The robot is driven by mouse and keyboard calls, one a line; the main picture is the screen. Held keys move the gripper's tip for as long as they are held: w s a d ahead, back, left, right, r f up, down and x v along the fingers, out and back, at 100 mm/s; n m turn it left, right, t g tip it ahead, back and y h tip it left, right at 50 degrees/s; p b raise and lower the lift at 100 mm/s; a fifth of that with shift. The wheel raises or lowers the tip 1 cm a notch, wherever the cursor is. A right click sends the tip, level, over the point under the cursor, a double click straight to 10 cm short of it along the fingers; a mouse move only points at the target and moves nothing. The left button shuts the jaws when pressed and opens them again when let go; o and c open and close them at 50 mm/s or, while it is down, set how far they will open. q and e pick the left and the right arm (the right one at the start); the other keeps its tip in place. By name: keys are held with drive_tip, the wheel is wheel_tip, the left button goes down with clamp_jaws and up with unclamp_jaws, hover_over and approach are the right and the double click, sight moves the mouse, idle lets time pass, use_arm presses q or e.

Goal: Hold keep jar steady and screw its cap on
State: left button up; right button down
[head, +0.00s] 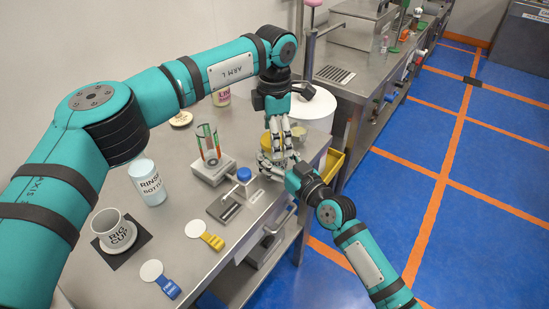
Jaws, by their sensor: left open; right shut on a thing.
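The keep jar (266,143), a small yellowish shape, is mostly hidden behind the grippers near the bench's right edge; its label cannot be read. My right gripper (270,166) reaches in from the lower right and is shut low on what appears to be this jar. My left gripper (279,151) points down from above, open, with its fingers close over or around the jar's top. I cannot tell whether they touch it. The cap cannot be made out clearly between the fingers.
A rig cup (114,231), rinse bottle (148,182), glass-tube stand (212,165) and blue-knobbed device (238,194) stand on the steel bench (215,262). Discs with a yellow tag (212,241) and blue tag (167,287) lie in front. A white drum (313,106) stands behind the grippers.

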use_arm(q)
wheel_tip(320, 180, up, 12)
idle(0.6)
use_arm(e)
drive_tip(key=shift+c, duration=1.6)
unclamp_jaws()
drive_tip(key=v, duration=1.2)
